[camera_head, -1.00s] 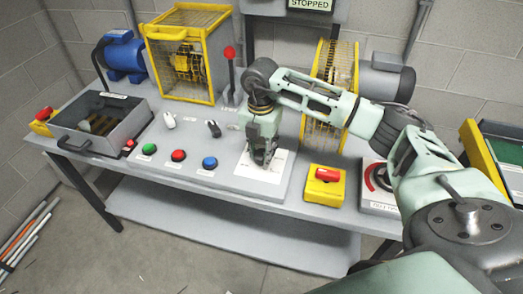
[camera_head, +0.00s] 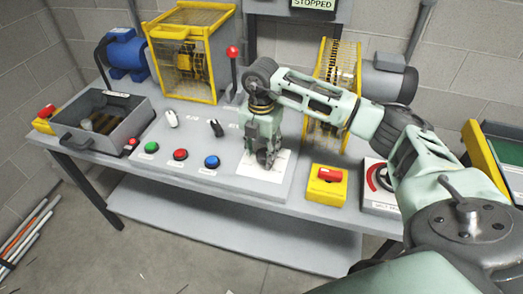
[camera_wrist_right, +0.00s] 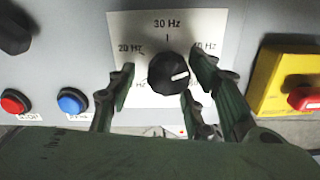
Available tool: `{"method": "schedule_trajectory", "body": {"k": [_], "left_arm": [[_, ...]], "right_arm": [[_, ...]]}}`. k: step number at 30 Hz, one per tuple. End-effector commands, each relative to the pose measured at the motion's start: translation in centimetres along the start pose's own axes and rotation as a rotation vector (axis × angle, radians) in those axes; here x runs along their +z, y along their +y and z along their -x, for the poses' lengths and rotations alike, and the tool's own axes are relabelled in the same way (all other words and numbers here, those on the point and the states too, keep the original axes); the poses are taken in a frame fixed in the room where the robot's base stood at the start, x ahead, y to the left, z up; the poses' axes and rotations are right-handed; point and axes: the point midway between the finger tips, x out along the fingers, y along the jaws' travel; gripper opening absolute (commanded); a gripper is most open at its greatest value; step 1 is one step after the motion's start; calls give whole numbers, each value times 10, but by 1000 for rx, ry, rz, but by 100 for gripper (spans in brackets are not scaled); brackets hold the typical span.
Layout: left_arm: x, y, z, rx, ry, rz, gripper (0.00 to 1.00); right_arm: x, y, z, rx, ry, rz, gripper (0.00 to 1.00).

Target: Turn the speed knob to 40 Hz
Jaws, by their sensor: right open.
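The speed knob (camera_wrist_right: 168,73) is round and black with a white pointer line, on a white scale plate (camera_wrist_right: 215,25). In the right wrist view its pointer faces right, a little below the partly covered 40 Hz label (camera_wrist_right: 205,46). The 30 Hz label is at the top and the 20 Hz label at the left. My right gripper (camera_wrist_right: 164,70) is open, one finger on each side of the knob; I cannot tell whether they touch it. In the head view the gripper (camera_head: 265,160) points down over the plate and hides the knob. My left gripper is not in view.
Green, red and blue buttons (camera_head: 212,162) and two small switches (camera_head: 216,128) lie left of the plate. A yellow box with a red button (camera_head: 326,186) stands right of it. A lever with a red ball (camera_head: 233,70) stands behind. The display (camera_head: 313,4) reads STOPPED.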

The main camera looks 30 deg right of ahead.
Motion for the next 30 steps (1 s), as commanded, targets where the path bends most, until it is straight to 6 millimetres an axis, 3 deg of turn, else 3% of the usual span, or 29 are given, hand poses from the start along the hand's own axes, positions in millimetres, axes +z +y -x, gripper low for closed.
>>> {"method": "schedule_trajectory", "body": {"k": [8,21,30], "left_arm": [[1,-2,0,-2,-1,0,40],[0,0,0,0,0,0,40],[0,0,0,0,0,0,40]], "right_arm": [[2,0,12,1,-4,-3,47],[0,2,98,2,-3,1,47],[-1,2,120,-1,-1,1,47]]}}
